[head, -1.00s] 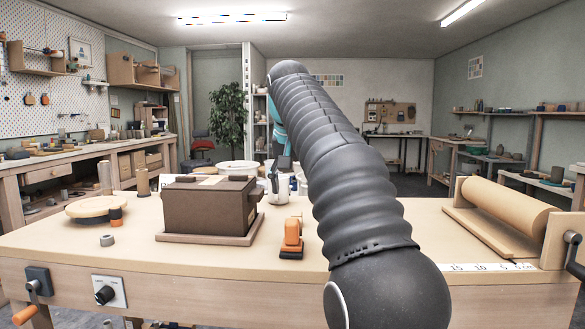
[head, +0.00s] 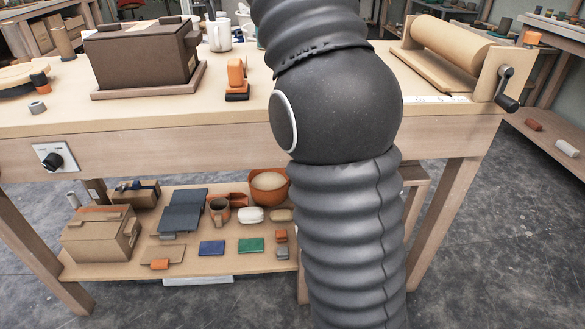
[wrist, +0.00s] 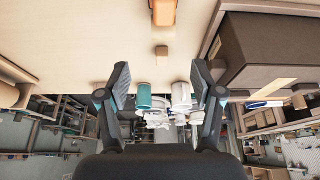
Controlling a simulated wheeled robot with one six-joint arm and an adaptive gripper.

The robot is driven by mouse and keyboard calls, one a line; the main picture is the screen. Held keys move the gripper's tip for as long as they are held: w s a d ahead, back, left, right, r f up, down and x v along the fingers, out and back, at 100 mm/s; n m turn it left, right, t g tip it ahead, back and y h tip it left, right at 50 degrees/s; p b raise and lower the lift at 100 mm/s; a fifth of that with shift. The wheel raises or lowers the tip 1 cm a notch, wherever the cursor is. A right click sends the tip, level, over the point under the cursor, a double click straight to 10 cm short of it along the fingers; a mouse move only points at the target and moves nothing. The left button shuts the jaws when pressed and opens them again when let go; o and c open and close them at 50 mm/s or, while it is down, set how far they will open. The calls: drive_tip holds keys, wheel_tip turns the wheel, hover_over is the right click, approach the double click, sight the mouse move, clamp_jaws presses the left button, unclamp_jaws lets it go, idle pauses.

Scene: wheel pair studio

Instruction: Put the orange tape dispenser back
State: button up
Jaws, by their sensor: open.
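In the wrist view, an orange object cut by the top edge (wrist: 164,11) looks like the dispenser. My gripper (wrist: 160,82) is open and empty in the wrist view, its two dark fingers apart. The orange object lies beyond the fingertips, apart from them. My gripper is outside the head view, where only my dark ribbed arm shows.
The dark brown box (head: 139,58) stands on a wooden base. A roller stand with a crank (head: 458,52) is at the right. A lower shelf (head: 190,273) holds boxes, bowls and small coloured pieces. A small tan-orange block (wrist: 161,52) shows in the wrist view.

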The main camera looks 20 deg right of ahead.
drive_tip(key=s+f+n+t+y, duration=0.1)
drive_tip(key=s+f+n, duration=0.2)
drive_tip(key=s+f, duration=2.6)
wheel_tip(320, 180, down, 2)
drive_tip(key=shift+s+a+f, duration=0.25)
drive_tip(key=shift+s, duration=0.15)
